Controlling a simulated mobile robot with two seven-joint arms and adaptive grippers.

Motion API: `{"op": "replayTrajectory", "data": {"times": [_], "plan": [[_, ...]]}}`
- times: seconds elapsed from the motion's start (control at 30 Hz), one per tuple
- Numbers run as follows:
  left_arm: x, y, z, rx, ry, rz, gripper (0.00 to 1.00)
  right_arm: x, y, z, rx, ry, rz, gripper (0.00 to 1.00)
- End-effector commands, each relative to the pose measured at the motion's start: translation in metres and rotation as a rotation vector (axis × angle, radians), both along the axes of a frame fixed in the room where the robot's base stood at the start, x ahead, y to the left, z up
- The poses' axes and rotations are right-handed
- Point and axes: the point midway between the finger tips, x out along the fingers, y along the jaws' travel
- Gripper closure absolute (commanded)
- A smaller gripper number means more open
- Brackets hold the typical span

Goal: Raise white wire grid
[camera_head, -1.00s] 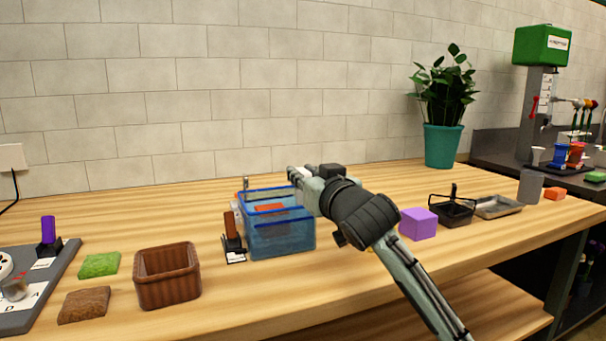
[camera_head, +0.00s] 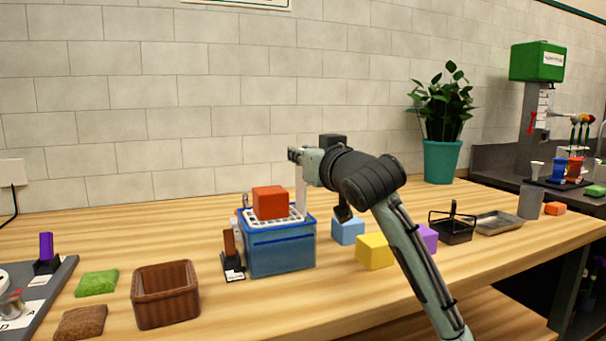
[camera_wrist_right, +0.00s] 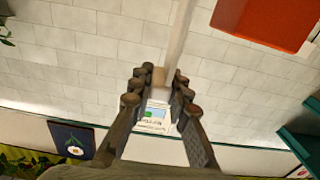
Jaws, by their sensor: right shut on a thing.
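The white wire grid (camera_head: 262,224) sits level with the top of the blue see-through tub (camera_head: 280,252), with a red block (camera_head: 269,202) on it. The grid's white upright handle (camera_head: 301,188) rises at its right side to my right gripper (camera_head: 294,155). In the right wrist view my right gripper (camera_wrist_right: 158,78) is shut on the pale handle (camera_wrist_right: 180,35), and the red block (camera_wrist_right: 265,20) shows at the top right. Whether the grid's edges touch the tub cannot be told. My left gripper is not in view.
A brown basket (camera_head: 165,294) stands further left. Blue (camera_head: 348,230), yellow (camera_head: 374,251) and purple (camera_head: 429,238) blocks lie to the right, near my arm.

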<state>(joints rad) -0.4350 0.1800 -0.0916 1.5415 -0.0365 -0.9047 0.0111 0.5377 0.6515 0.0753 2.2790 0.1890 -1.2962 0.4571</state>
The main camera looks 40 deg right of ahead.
Motion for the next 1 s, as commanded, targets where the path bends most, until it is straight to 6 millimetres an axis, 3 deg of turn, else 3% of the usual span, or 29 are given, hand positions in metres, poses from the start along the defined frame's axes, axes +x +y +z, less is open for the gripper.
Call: {"op": "replayTrajectory", "data": {"times": [0.3,0.33,0.5,0.8,1.0], "plan": [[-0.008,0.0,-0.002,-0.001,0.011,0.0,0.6,-0.001,-0.001,0.009,-0.003,-0.018,-0.001,1.0],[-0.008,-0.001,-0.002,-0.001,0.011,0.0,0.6,-0.001,-0.002,0.01,-0.003,-0.018,-0.002,0.81],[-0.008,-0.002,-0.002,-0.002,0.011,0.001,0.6,-0.001,-0.001,0.008,-0.002,-0.013,-0.001,0.62],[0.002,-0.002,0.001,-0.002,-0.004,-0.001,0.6,-0.002,0.0,0.005,-0.001,-0.008,0.001,0.62],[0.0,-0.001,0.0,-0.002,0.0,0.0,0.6,-0.026,0.007,0.005,-0.002,-0.01,0.002,0.62]]}}
